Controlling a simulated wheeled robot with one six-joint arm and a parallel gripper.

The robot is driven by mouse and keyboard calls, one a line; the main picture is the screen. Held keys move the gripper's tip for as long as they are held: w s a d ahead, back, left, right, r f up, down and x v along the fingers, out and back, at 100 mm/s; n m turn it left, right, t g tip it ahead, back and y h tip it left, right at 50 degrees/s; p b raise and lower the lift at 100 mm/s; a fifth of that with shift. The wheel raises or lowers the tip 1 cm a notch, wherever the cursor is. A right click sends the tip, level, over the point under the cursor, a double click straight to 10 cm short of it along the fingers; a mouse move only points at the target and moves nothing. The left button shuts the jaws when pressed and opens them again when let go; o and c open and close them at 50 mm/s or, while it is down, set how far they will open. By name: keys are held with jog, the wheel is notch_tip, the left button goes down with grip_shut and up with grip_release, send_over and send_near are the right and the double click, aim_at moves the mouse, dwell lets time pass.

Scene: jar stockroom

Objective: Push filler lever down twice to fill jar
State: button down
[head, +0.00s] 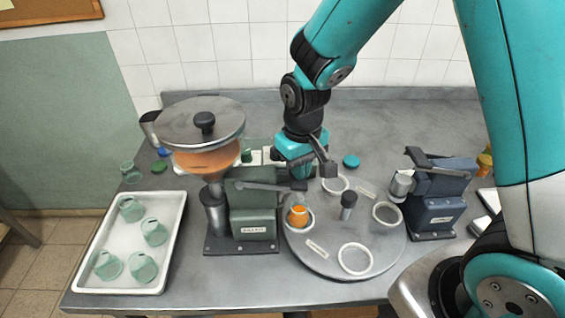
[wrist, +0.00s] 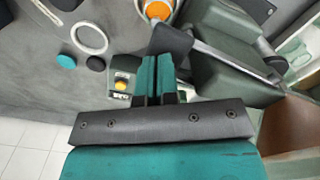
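The green filler (head: 252,218) stands left of centre, its hopper holding orange material under a round grey lid. Its grey lever (head: 262,186) reaches right from the body, roughly level; in the wrist view the lever (wrist: 225,62) ends in a dark grip (wrist: 170,40). My gripper (head: 300,182) is over the lever's end and hides it in the head view. In the wrist view my gripper (wrist: 156,60) has its fingers together, empty, tips close to the grip; I cannot tell whether they touch. The jar (head: 298,216), with orange contents, sits in a turntable ring below; its top also shows in the wrist view (wrist: 158,10).
The grey turntable (head: 322,263) has several white rings and a dark centre post (head: 348,205). A blue-grey machine (head: 437,200) stands right. A white tray (head: 85,222) with several green jars is left. A teal lid (head: 351,161) lies behind the turntable.

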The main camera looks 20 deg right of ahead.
jog(key=shift+r, duration=0.1)
jog(key=shift+r+p, duration=3.05)
jog(key=shift+r, duration=0.4)
notch_tip(320, 180, up, 5)
jog(key=p, duration=0.4)
jog(key=s+a+r+n+y+b, duration=0.1)
jog(key=s+a+n+y+b, duration=0.1)
jog(key=s+b, duration=0.4)
jog(key=s+a+n+y+b, duration=0.2)
jog(key=s+b, duration=0.4)
jog(key=s, duration=0.6)
jog(key=shift+s+a+r+n+b, duration=0.15)
jog(key=shift+a+r+n+b, duration=0.2)
jog(key=shift+a, duration=0.45)
